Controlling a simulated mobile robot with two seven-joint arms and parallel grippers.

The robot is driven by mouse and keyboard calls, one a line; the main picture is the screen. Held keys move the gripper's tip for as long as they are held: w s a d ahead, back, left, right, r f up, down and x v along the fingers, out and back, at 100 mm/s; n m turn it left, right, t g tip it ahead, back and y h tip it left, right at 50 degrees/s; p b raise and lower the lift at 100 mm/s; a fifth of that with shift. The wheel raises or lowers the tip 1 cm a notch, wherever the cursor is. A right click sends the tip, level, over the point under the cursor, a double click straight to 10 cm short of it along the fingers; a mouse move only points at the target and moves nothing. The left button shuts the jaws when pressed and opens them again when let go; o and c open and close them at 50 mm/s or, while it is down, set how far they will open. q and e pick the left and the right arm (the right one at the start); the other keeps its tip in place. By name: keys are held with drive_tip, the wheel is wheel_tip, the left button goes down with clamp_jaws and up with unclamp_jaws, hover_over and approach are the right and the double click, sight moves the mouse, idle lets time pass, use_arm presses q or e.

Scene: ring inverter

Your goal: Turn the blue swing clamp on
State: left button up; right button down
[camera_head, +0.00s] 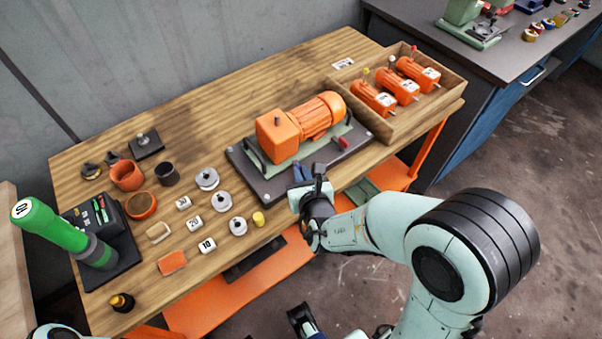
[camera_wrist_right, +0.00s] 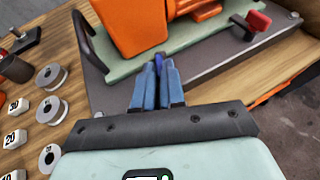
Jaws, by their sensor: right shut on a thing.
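My right gripper (camera_head: 308,180) is at the front edge of the pump base plate, reached from the lower right. In the right wrist view my right gripper (camera_wrist_right: 160,80) has its blue fingers close together. They are shut on the blue swing clamp (camera_wrist_right: 159,59), whose darker blue top shows between and beyond the tips. The fingers hide the rest of the clamp. The orange pump (camera_head: 302,124) sits on the green frame above the dark base plate (camera_head: 250,180). A red clamp (camera_head: 343,142) stands at its right. Dark parts at the bottom edge may be my left gripper, but its jaws are unclear.
A wooden crate (camera_head: 452,86) with three orange motors stands at the back right. Weights, numbered blocks and a yellow cylinder (camera_head: 259,219) lie left of the plate. A green-handled tool (camera_head: 50,220) stands at the far left.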

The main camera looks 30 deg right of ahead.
drive_tip(key=shift+w+d+r, duration=0.15)
drive_tip(key=shift+r, duration=0.05)
drive_tip(key=c, duration=1.3)
unclamp_jaws()
drive_tip(key=shift+c, duration=0.2)
drive_tip(key=shift+o, duration=0.6)
drive_tip(key=shift+w+f, duration=0.15)
use_arm(q)
drive_tip(key=shift+w, duration=0.1)
